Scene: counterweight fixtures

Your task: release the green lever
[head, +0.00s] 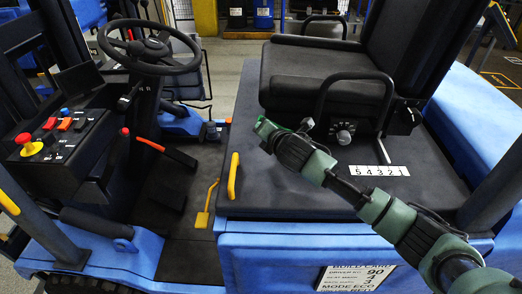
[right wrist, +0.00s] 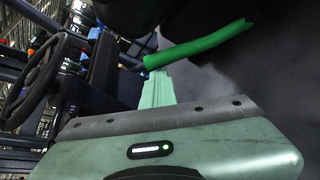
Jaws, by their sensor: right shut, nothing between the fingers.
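The green lever (right wrist: 200,46) shows in the right wrist view as a bright green grip slanting up to the right, with a dark stem at its left end. My right gripper (right wrist: 157,72) is shut, with its pale green fingers overlapping the lever's left end in the picture. Nothing is held between the fingers; I cannot tell whether they touch the lever. Only a little bright green shows there, and the lever is mostly hidden. My left gripper is not in view.
A steering wheel (head: 149,47) and a button console (head: 50,135) are at the left. An orange-handled lever (head: 150,145) and a yellow handle (head: 233,176) stand near the floor gap. A black looped bar (head: 352,76) and a dial (head: 344,133) are beside my right arm.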

